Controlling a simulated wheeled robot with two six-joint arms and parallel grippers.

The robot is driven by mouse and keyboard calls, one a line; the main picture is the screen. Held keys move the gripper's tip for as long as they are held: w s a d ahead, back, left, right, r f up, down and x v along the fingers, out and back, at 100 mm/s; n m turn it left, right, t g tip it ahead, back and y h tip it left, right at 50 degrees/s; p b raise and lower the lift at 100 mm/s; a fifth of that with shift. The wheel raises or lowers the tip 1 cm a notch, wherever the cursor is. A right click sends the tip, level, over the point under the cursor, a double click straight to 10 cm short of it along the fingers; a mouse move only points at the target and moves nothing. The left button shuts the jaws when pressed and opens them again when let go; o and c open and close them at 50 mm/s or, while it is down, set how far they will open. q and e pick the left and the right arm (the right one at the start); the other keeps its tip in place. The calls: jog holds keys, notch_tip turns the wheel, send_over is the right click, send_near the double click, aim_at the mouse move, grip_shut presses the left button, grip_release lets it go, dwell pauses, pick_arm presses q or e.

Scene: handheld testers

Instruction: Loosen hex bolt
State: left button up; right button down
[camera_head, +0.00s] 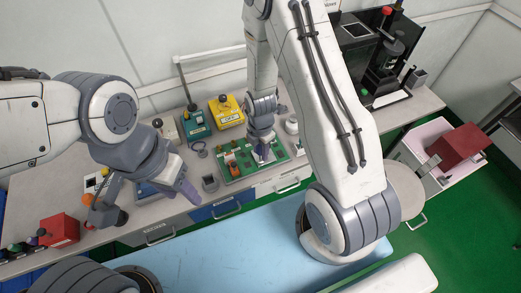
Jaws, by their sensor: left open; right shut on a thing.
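A green board (226,172) with several small coloured fittings, one of them orange (233,169), lies on the bench. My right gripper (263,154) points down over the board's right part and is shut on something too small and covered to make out. My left gripper (182,186) is open over the bench's front edge, left of the board and apart from it. I cannot pick out the hex bolt; it may be hidden by the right gripper or too small to tell.
A yellow tester (226,109) and a teal tester (194,125) stand behind the board. A small dark grey cup (210,184) is left of it. A grey and orange tool (104,213) and a red box (60,231) are at the left. Black equipment (383,75) stands at the right.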

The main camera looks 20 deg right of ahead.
jog(key=n, duration=0.5)
jog(key=shift+n, duration=0.4)
jog(key=shift+r+p, duration=0.2)
jog(key=shift+p, duration=0.15)
jog(key=shift+r+p, duration=1.35)
jog(key=shift+r, duration=0.3)
